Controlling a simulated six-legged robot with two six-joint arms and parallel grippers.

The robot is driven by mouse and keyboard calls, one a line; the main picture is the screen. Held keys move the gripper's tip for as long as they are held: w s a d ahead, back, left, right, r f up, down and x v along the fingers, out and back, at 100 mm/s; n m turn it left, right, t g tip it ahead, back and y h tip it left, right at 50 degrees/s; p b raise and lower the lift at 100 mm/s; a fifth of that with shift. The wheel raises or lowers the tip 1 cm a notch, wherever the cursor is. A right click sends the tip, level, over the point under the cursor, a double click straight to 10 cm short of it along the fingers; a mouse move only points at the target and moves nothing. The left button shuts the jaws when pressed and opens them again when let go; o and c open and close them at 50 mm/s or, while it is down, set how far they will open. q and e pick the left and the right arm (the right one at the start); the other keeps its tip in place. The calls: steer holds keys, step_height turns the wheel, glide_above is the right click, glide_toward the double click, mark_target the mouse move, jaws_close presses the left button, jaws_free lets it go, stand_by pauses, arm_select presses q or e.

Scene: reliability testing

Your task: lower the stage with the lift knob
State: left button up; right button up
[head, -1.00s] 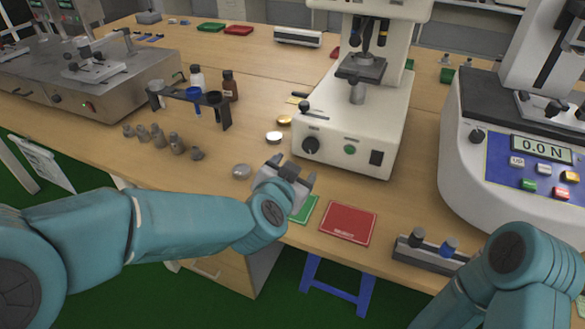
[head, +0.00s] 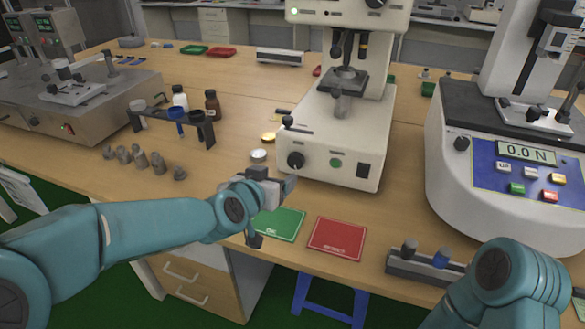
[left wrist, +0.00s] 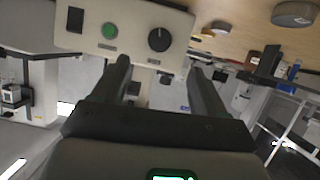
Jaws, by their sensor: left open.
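The white microscope-like tester (head: 330,140) stands at the centre of the bench. Its dark stage (head: 345,80) sits on a grey column (head: 341,104) under the objectives. A round black knob (head: 296,160) is at the left of its front panel; it also shows in the left wrist view (left wrist: 159,39). My left gripper (head: 284,185) is just in front of and below this knob, apart from it. In the left wrist view its open fingers (left wrist: 159,66) point toward the panel, with the knob between and beyond the tips. My right gripper is out of view.
A green button (head: 336,163) and black switch (head: 363,170) are right of the knob. A small lever (head: 288,121) sticks out on the tester's left. Small discs (head: 258,155) lie nearby. Green (head: 279,223) and red (head: 337,238) mats lie in front. A force tester (head: 500,150) stands right.

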mark_target(294, 164)
arm_select(q)
steer(key=x, duration=1.2)
steer(key=shift+w, duration=0.25)
